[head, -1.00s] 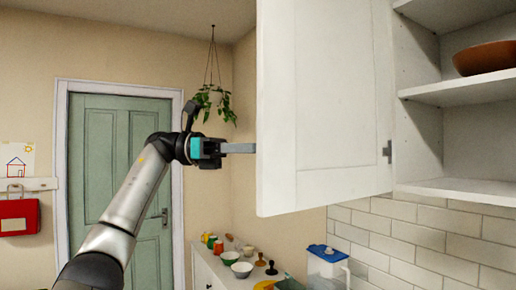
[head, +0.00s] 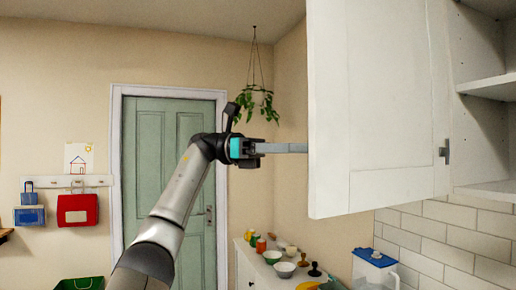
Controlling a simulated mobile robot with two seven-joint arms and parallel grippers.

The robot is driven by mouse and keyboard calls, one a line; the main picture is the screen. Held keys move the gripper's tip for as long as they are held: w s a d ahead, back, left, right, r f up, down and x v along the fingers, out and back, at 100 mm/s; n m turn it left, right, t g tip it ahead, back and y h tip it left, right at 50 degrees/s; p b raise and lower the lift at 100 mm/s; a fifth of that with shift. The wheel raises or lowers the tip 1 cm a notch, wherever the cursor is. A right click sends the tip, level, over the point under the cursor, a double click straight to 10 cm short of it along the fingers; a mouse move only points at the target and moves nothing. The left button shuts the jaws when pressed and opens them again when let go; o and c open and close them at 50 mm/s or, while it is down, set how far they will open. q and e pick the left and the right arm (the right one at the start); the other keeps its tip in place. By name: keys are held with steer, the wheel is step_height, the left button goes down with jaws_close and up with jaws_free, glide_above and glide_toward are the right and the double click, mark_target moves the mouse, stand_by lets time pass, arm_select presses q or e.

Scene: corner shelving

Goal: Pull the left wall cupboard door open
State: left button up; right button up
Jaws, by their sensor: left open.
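The left wall cupboard door (head: 375,110) is a white panel standing swung out from its cupboard, with a hinge (head: 444,152) showing at its right edge. The cupboard's open interior with white shelves (head: 490,88) shows to the right. My left arm comes in from the lower left, and my left gripper (head: 290,148) is at the door's free left edge. Its grey fingers reach to that edge, and their tips may pass behind the door. The gripper is open. The door's handle does not show. My right gripper is not in view.
A low white cabinet (head: 246,268) with bowls (head: 284,269) and jars stands below. A blue-lidded container (head: 374,270) is under the cupboard. A plant (head: 256,104) hangs behind my gripper. A green room door (head: 170,180) and a red bag (head: 77,210) are at the left.

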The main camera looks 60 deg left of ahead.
arm_select(q)
steer(key=p+v, duration=0.7)
steer(key=v, duration=0.6)
steer(key=shift+p, duration=0.3)
steer(key=shift+r, duration=0.1)
